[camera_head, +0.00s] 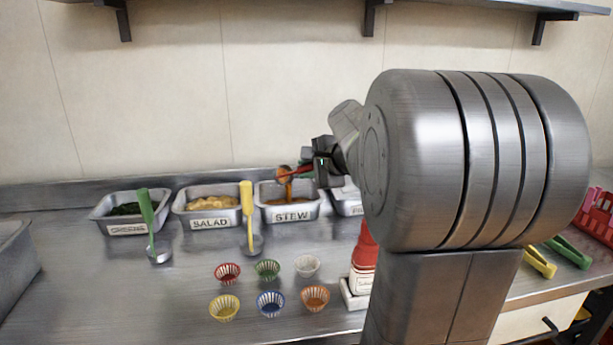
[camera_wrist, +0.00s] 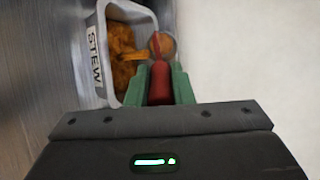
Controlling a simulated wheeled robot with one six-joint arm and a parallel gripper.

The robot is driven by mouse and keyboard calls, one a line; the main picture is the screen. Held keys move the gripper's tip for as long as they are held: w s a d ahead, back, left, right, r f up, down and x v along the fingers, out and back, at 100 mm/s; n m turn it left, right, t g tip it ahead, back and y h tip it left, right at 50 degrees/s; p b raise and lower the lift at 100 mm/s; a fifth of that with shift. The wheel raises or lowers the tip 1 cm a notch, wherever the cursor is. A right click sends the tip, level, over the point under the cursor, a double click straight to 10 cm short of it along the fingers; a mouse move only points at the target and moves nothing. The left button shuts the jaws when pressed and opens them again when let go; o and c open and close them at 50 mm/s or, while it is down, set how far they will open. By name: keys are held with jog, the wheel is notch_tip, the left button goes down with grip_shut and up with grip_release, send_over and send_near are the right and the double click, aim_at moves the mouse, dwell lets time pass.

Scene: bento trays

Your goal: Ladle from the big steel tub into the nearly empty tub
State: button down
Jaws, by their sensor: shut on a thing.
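My gripper (camera_head: 310,170) is shut on the red handle of a ladle (camera_head: 285,174), above the back right of the steel tub labelled STEW (camera_head: 291,216). In the wrist view my gripper's green fingers (camera_wrist: 160,84) clasp the red handle, and the ladle's bowl (camera_wrist: 162,45) is beyond them. The bowl looks tilted, and an orange-brown stream (camera_head: 289,189) runs from it down into the STEW tub. Orange-brown stew covers the inside of that tub; its depth is hard to tell. A larger steel tub (camera_head: 14,262) is cut off at the left edge, its contents out of view.
Left of the STEW tub stand a SALAD tub (camera_head: 208,223) and a tub of greens (camera_head: 125,229). A yellow ladle (camera_head: 247,205) and a green ladle (camera_head: 147,212) rest in front. Several small coloured cups (camera_head: 268,269) and a red bottle (camera_head: 364,262) stand nearer.

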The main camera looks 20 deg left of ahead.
jog(key=shift+s+d+f+y+b, duration=0.15)
jog(key=shift+f+y+b, duration=0.15)
jog(key=shift+b, duration=0.65)
jog(key=shift+d+f+y+b, duration=0.2)
jog(key=shift+f+b, duration=0.1)
jog(key=shift+b, duration=0.6)
jog(key=shift+s+d+f+t+b, duration=0.1)
jog(key=shift+f+t+b, duration=0.2)
jog(key=shift+b, duration=0.8)
jog(key=shift+d+f+y+b, duration=0.2)
jog(key=shift+y+b, duration=0.2)
jog(key=shift+b, duration=0.75)
jog(key=shift+s+t+b, duration=0.15)
jog(key=shift+t+b, duration=0.15)
jog(key=shift+b, duration=0.65)
jog(key=shift+d, duration=0.1)
